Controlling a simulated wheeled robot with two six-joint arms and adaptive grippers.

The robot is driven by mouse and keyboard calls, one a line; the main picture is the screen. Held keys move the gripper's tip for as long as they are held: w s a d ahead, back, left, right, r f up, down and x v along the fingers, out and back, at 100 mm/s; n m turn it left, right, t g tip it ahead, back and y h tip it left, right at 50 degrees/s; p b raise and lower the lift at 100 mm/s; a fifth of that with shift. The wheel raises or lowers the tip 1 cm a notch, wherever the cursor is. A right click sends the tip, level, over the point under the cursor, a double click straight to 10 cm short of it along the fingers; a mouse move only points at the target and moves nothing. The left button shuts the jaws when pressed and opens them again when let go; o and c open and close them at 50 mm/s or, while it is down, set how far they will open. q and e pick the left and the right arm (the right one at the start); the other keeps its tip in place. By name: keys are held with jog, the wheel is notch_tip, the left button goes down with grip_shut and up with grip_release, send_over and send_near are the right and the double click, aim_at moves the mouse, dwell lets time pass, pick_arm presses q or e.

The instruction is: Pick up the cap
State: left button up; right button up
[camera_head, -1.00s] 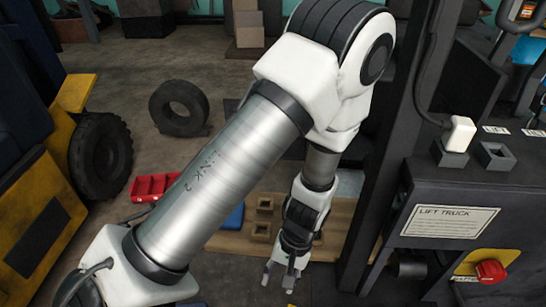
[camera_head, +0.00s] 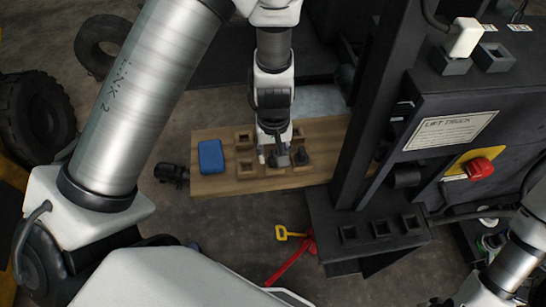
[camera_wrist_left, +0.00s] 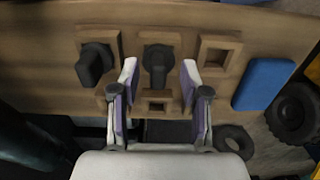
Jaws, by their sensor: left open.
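Two black cap-like pieces with raised grips sit in wooden square holders on a wooden board. I cannot tell which one the task means by the cap. My left gripper (camera_head: 275,158) is open, low over the board. In the wrist view the left gripper (camera_wrist_left: 159,78) has its fingers on either side of the middle black piece (camera_wrist_left: 157,62), with gaps showing. The other black piece (camera_wrist_left: 93,65) is just left of the fingers; it also shows in the head view (camera_head: 301,158), right of the gripper. My right gripper is out of view; only its arm shows at lower right.
Empty wooden holders (camera_wrist_left: 218,55) and a blue block (camera_head: 211,156) share the board (camera_head: 325,130). A dark post (camera_head: 368,110) of the lift truck rises close to the board's right end. Red and yellow tools (camera_head: 290,250) lie below on the floor.

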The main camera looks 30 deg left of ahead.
pick_arm(q)
jog(key=shift+d+f, duration=0.15)
jog(key=shift+d, duration=0.05)
jog(key=shift+a, duration=0.1)
grip_shut()
